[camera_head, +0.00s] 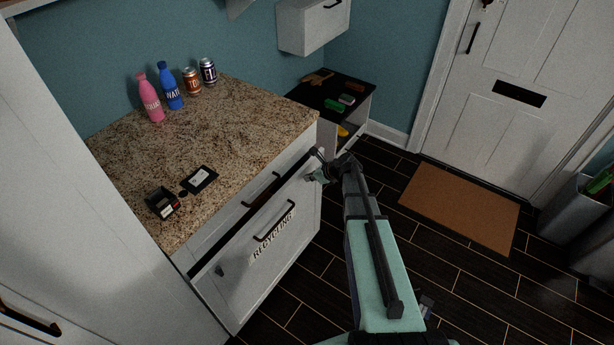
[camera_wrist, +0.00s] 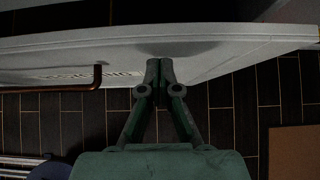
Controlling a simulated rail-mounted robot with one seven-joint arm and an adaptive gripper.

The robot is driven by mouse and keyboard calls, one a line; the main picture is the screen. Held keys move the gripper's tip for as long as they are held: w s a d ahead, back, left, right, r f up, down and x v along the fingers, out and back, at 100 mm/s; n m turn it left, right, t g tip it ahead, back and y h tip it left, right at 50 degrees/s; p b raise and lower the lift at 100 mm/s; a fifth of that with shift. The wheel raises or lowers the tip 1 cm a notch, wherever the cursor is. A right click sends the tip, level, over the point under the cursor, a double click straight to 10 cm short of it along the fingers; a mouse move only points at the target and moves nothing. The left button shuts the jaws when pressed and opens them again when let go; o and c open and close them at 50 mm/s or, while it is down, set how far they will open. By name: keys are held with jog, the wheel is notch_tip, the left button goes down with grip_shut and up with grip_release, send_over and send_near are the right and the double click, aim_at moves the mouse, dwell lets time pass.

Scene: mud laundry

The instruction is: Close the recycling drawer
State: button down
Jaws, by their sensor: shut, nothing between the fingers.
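The recycling drawer (camera_head: 283,251) is a white front with a dark bar handle (camera_head: 274,226) and the word RECYCLING, low in the granite-topped cabinet. A dark gap shows along its top edge, so it stands partly open. My gripper (camera_head: 319,170) is at the right end of the drawer front, near its upper corner. In the wrist view, my gripper (camera_wrist: 159,64) is shut and empty, with its tips at the drawer front (camera_wrist: 200,58), right of the handle (camera_wrist: 97,77). Whether the tips touch the front is hard to tell.
Two bottles (camera_head: 150,98) and two cans (camera_head: 208,72) stand at the back of the granite counter (camera_head: 240,120). A low black-topped bench (camera_head: 335,85) stands beyond the cabinet. A brown doormat (camera_head: 460,205) lies before the white door. The dark floor right of the drawer is mostly clear.

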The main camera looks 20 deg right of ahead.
jog(key=s+d+f+b+v, duration=0.1)
jog(key=b+v, duration=0.2)
jog(key=v, duration=0.8)
jog(key=d+f+b, duration=0.3)
jog(key=f+b, duration=0.4)
jog(key=t+y+b, duration=0.5)
jog(key=t+b, duration=0.2)
jog(key=b, duration=0.9)
send_near(314, 164)
jog(key=x, duration=0.7)
jog(key=shift+a, duration=0.1)
jog(key=shift+w+r, duration=0.1)
